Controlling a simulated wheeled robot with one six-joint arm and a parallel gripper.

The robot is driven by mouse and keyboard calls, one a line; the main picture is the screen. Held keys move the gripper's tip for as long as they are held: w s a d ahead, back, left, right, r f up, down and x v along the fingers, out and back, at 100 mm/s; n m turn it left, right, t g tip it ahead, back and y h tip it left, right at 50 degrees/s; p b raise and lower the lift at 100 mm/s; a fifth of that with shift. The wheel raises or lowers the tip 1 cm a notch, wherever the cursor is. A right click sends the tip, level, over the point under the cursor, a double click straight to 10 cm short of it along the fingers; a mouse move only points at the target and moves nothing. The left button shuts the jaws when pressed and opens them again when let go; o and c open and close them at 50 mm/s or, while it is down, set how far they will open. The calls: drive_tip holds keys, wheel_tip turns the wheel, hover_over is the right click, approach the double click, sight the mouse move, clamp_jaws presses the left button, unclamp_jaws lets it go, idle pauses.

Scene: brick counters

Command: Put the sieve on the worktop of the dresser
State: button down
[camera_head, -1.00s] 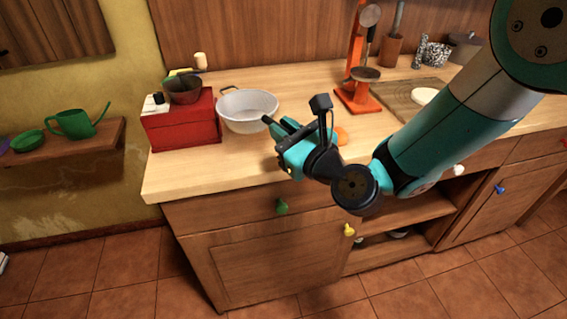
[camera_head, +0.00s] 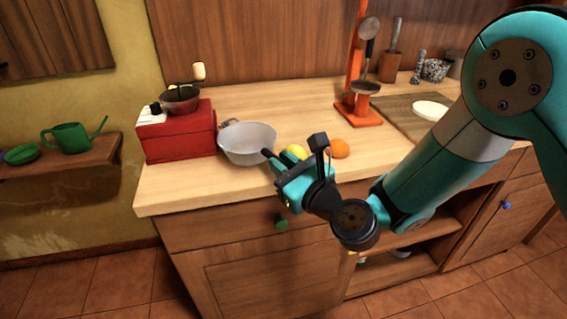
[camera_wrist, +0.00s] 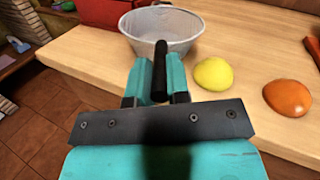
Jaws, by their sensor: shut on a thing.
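The sieve is a pale grey mesh bowl (camera_head: 247,146) with a black handle and a small hook on its far side. It also shows in the wrist view (camera_wrist: 161,28). My gripper (camera_head: 280,170) is shut on the handle, which stands between the two teal fingers in the wrist view (camera_wrist: 160,86). The bowl is upright over the left front part of the dresser's wooden worktop (camera_head: 300,115). I cannot tell whether its base touches the wood.
A red coffee grinder (camera_head: 180,135) stands left of the bowl. A lemon (camera_head: 297,152) and an orange (camera_head: 340,148) lie right of it, close to my gripper. An orange stand (camera_head: 358,112) and a board with a white disc (camera_head: 432,110) are further right.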

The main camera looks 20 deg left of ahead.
drive_tip(key=c, duration=1.1)
unclamp_jaws()
drive_tip(key=shift+r+p, duration=0.7)
drive_tip(key=shift+r, duration=0.05)
drive_tip(key=b+v, duration=1.2)
drive_tip(key=shift+f+b, duration=0.25)
drive_tip(key=shift+b, duration=0.1)
